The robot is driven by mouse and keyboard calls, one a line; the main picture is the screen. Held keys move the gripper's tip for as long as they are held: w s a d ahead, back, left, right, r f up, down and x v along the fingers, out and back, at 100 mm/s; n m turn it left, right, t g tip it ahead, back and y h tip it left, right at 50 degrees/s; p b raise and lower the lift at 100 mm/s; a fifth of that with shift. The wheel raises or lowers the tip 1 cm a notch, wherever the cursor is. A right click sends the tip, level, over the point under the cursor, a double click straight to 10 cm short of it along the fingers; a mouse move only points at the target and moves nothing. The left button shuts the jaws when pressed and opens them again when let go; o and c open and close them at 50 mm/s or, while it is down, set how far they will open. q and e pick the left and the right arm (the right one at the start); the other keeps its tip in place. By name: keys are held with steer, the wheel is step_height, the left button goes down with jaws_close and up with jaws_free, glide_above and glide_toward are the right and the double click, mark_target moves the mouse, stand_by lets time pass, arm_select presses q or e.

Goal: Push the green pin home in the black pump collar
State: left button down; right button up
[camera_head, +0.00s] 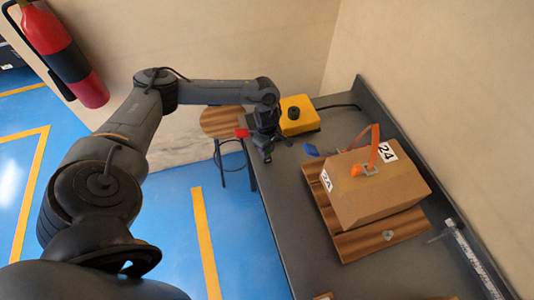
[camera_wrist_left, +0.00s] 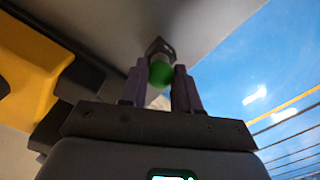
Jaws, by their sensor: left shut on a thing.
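My left gripper (camera_head: 266,152) is low at the left edge of the grey bench, just in front of a yellow box. In the left wrist view its two fingers (camera_wrist_left: 160,88) are shut on the green pin (camera_wrist_left: 161,72), whose round green head shows between them. A dark grey angular part (camera_wrist_left: 160,47) shows just beyond the green head; I cannot tell whether it is the black pump collar or how far the pin is in. The pin is not discernible in the head view. My right gripper is not in view.
The yellow box (camera_head: 299,122) with a black knob stands at the bench's far end; a yellow body (camera_wrist_left: 28,70) also shows in the wrist view. A strapped carton (camera_head: 380,190) sits on a wooden pallet (camera_head: 365,240). A blue item (camera_head: 311,150) lies between. A stool (camera_head: 222,122) stands behind.

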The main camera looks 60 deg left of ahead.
arm_select(q)
steer(key=shift+r, duration=0.2)
steer(key=shift+r+p, duration=0.65)
steer(key=shift+r, duration=0.1)
steer(key=shift+r+p, duration=0.7)
steer(key=shift+r, duration=0.35)
steer(key=shift+r, duration=0.15)
steer(key=shift+r+p, duration=0.75)
steer(key=shift+r, duration=0.1)
steer(key=shift+r+p, duration=1.05)
steer(key=shift+r, duration=0.55)
